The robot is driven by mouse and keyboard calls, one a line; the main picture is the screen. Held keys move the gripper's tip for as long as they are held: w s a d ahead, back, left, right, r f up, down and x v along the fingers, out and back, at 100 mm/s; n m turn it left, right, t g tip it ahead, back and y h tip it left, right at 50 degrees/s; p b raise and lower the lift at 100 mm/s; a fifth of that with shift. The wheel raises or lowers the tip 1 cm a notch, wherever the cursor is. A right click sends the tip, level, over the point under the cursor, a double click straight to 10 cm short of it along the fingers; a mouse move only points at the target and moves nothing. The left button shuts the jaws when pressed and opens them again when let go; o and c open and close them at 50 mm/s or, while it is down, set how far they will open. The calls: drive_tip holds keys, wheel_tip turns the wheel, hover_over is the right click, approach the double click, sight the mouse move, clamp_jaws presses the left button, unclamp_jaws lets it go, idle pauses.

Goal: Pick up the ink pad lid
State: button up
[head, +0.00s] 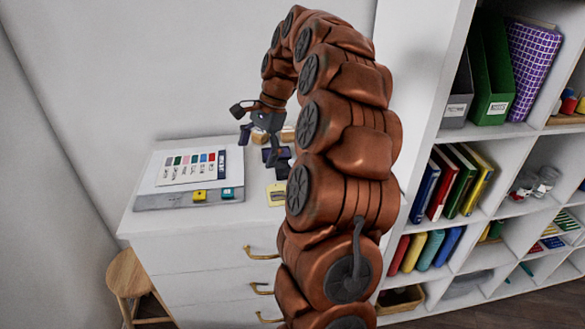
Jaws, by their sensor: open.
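My gripper (258,146) hangs over the back right part of the white cabinet top, its dark fingers spread apart with nothing seen between them. A small dark blue flat piece (284,153), which may be the ink pad or its lid, lies just right of the fingers. The fingers and my arm partly cover it, so I cannot tell lid from pad or whether a finger touches it.
Small wooden blocks (288,134) sit behind the gripper. A yellow card-like piece (277,194) lies in front. A grey board (165,201) with a colour chart (187,168) fills the left. A full shelf (470,138) stands right; a stool (128,275) stands lower left.

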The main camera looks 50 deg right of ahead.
sight(292, 166)
drive_tip(key=d+f+m, duration=0.1)
drive_tip(key=d+m, duration=0.1)
drive_tip(key=d, duration=0.3)
drive_tip(key=s+d+f+m, duration=0.1)
drive_tip(key=d+m, duration=0.2)
drive_tip(key=d, duration=0.3)
drive_tip(key=s+d+f+m+t, duration=0.1)
drive_tip(key=d+f+m, duration=0.1)
drive_tip(key=d, duration=0.3)
drive_tip(key=shift+d, duration=0.4)
drive_tip(key=shift+w+p+x, duration=0.15)
drive_tip(key=shift+p+x, duration=0.5)
drive_tip(key=shift+x, duration=1.25)
drive_tip(key=shift+w+p+x, duration=0.1)
drive_tip(key=shift+p+x, duration=0.55)
drive_tip(key=shift+x, duration=1.25)
drive_tip(key=c, duration=0.9)
drive_tip(key=shift+r, duration=0.1)
